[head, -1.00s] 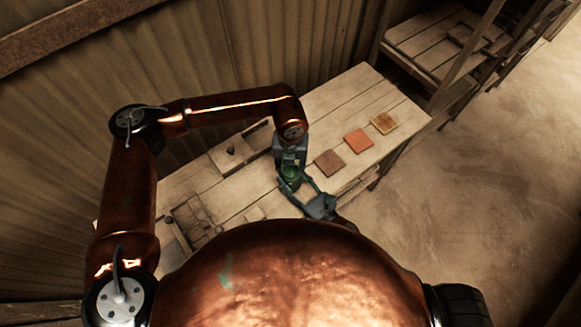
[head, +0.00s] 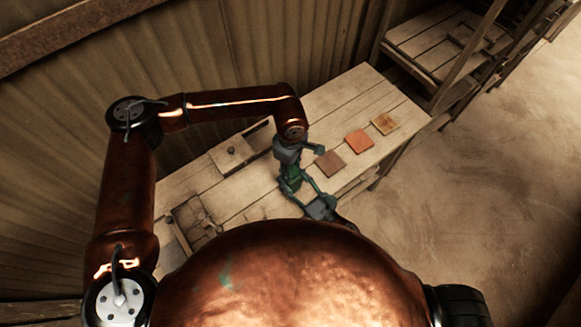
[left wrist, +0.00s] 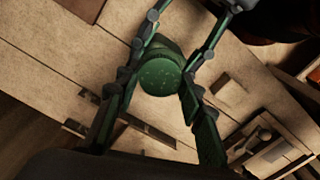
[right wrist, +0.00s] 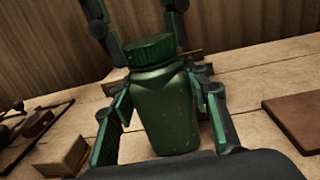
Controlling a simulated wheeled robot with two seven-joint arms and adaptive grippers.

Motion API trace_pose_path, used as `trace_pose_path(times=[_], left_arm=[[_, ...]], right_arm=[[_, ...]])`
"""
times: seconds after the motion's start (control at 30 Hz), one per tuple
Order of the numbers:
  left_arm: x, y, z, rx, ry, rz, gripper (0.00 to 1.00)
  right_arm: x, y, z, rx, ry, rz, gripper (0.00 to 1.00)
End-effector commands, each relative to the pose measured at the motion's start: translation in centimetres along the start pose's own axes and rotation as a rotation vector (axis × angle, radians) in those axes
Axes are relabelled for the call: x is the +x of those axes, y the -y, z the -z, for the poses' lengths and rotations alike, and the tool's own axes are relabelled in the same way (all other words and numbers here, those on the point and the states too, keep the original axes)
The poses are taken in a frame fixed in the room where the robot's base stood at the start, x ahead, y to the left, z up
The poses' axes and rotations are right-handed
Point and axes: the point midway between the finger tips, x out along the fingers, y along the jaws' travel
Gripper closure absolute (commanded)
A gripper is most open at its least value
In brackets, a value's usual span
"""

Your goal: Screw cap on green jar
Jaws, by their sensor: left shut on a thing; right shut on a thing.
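The green jar (right wrist: 160,112) stands upright between the fingers of my right gripper (right wrist: 162,112), which is shut on it. The round green cap (right wrist: 150,50) sits on top of the jar; how far it is threaded I cannot tell. My left gripper (head: 291,160) reaches down from above, its fingers on both sides of the cap, shut on it. The cap's top (left wrist: 160,76) faces the left wrist view, and the jar's body is mostly hidden beneath it. In the head view the jar (head: 292,172) is small and partly covered by my left gripper.
The wooden bench (head: 343,100) carries a brown tile (head: 330,163), an orange tile (head: 359,141) and a yellowish tile (head: 384,123) to the right. A wooden fixture (head: 232,152) lies behind left, another (head: 193,215) at the near left. Shelves (head: 440,45) stand beyond the bench.

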Motion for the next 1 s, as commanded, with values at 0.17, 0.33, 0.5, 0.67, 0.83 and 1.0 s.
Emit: trace_pose_path(times=[0.17, 0.33, 0.5, 0.67, 0.83, 1.0], left_arm=[[0.03, -0.08, 0.13, 0.304, -0.003, 0.0, 0.93], [0.04, -0.08, 0.12, 0.328, -0.002, 0.0, 0.93], [0.03, -0.08, 0.08, 0.326, -0.002, 0.0, 0.53], [0.02, -0.07, 0.03, 0.326, -0.001, 0.0, 0.44], [0.02, -0.06, 0.0, 0.326, -0.001, 0.0, 0.44], [-0.57, -0.12, 0.01, 0.326, -0.001, -0.002, 0.44]], right_arm=[[-0.04, 0.03, 0.03, 0.0, -0.001, 0.0, 1.0], [-0.04, 0.02, 0.03, 0.0, -0.001, 0.0, 1.0], [-0.04, 0.01, 0.03, 0.0, -0.001, 0.0, 1.0], [-0.03, 0.01, 0.04, 0.0, -0.001, 0.0, 1.0], [-0.03, 0.0, 0.04, 0.0, -0.001, 0.0, 1.0], [-0.02, 0.0, 0.04, 0.0, -0.001, 0.0, 1.0]])
